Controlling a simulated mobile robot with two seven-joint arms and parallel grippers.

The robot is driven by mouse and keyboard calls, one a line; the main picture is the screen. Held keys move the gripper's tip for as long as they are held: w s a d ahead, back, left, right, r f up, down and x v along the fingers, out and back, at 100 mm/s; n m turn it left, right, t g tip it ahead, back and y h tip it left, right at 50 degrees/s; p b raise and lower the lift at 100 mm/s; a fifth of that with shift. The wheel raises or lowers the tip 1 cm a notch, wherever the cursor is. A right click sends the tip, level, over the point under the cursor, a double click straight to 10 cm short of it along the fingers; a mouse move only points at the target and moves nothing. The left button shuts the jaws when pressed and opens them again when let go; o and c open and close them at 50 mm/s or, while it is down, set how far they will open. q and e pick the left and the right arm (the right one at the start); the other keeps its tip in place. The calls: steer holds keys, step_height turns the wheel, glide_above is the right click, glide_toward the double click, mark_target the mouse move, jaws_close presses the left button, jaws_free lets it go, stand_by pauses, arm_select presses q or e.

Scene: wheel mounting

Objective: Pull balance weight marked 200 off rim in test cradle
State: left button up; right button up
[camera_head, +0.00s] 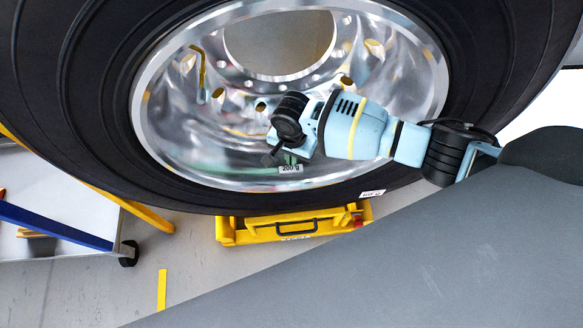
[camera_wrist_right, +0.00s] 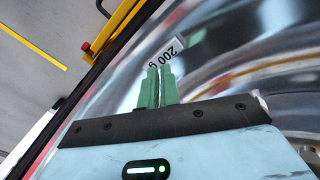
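The balance weight (camera_head: 291,169), with a white label reading 200 g, is at the lower inner edge of the shiny metal rim (camera_head: 205,178). My right gripper (camera_head: 288,159) reaches in from the right, with its fingertips at the weight's label. In the right wrist view, the two green fingers of my right gripper (camera_wrist_right: 160,84) are close together with a narrow gap. They appear shut on the weight, and their tips cover part of the label (camera_wrist_right: 168,54). The exact contact is hidden. My left gripper is out of view.
The black tire (camera_head: 95,130) surrounds the rim and fills the top. A yellow case-like unit (camera_head: 235,234) with a dark handle lies below it. A wheeled cart (camera_head: 75,230) with a blue bar stands at left. The hub hole and several bolt holes are above my gripper.

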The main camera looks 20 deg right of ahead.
mark_target(292, 169)
steer(key=o, duration=0.3)
steer(key=shift+o, duration=0.2)
step_height(292, 169, up, 8)
steer(key=p, duration=0.3)
steer(key=shift+f, duration=0.15)
stand_by(0.4)
